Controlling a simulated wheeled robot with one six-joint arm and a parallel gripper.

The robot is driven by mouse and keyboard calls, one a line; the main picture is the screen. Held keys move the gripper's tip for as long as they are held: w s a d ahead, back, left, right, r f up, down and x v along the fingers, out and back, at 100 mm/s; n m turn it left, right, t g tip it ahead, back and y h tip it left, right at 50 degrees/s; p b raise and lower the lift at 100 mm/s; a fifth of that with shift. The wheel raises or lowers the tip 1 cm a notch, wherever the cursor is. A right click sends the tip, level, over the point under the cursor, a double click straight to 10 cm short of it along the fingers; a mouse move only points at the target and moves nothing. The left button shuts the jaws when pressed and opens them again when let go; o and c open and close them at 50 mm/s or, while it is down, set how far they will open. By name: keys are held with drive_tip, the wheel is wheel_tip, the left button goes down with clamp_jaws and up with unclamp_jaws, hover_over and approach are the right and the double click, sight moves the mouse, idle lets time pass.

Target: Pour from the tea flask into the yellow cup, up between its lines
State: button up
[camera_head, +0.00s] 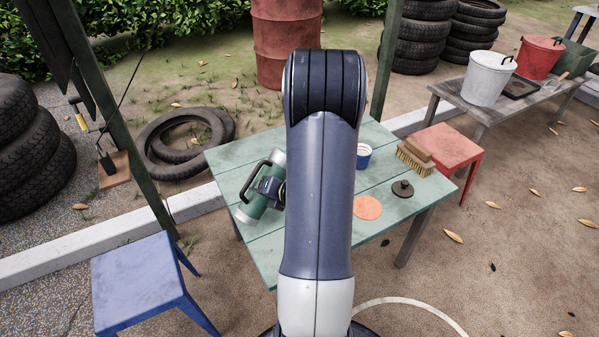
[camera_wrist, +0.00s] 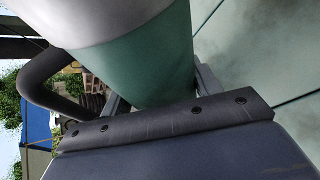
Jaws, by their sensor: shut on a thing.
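The tea flask (camera_head: 254,207) is green with pale ends and a black handle. In the head view it is tilted over the left part of the green table, its handle toward the left. My gripper (camera_head: 269,187) is shut on the flask's body. In the wrist view the flask (camera_wrist: 145,65) fills the space between the fingers of my gripper (camera_wrist: 160,90), with the dark handle at left. No liquid shows. I see no yellow cup in either view; my arm hides the middle of the table.
The green table (camera_head: 385,235) also bears a blue-and-white cup (camera_head: 364,157) partly behind my arm, an orange disc (camera_head: 367,207), a black lid-like piece (camera_head: 402,188) and a brush (camera_head: 414,158). A blue stool (camera_head: 135,275) and red stool (camera_head: 445,147) stand beside it.

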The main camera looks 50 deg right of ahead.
drive_tip(key=shift+a+f+m+y+p, duration=0.2)
drive_tip(key=shift+f+m+y+p, duration=0.25)
drive_tip(key=shift+p, duration=0.3)
idle(1.4)
drive_tip(key=n+b, duration=0.1)
drive_tip(key=b, duration=0.1)
drive_tip(key=r+h+b, duration=0.1)
drive_tip(key=b, duration=0.1)
drive_tip(key=shift+d+n+h, duration=0.25)
drive_tip(key=shift+d+n, duration=0.05)
drive_tip(key=shift+n, duration=0.05)
drive_tip(key=shift+d+r, duration=0.15)
drive_tip(key=shift+r, duration=0.15)
drive_tip(key=shift+h+b, duration=0.3)
drive_tip(key=shift+b, duration=0.05)
drive_tip(key=shift+n+b, duration=0.4)
drive_tip(key=shift+b, duration=0.35)
drive_tip(key=n+h+b, duration=0.1)
drive_tip(key=b, duration=0.2)
drive_tip(key=n+h+b, duration=0.1)
drive_tip(key=b, duration=0.3)
drive_tip(key=shift+a+r+h+b, duration=0.2)
drive_tip(key=shift+a+h+b, duration=0.1)
drive_tip(key=h+b, duration=0.1)
drive_tip(key=b, duration=0.2)
drive_tip(key=n+b, duration=0.1)
drive_tip(key=b, duration=0.3)
drive_tip(key=shift+f+n+h+b, duration=0.2)
drive_tip(key=shift+n+h+b, duration=0.1)
drive_tip(key=shift+h, duration=0.1)
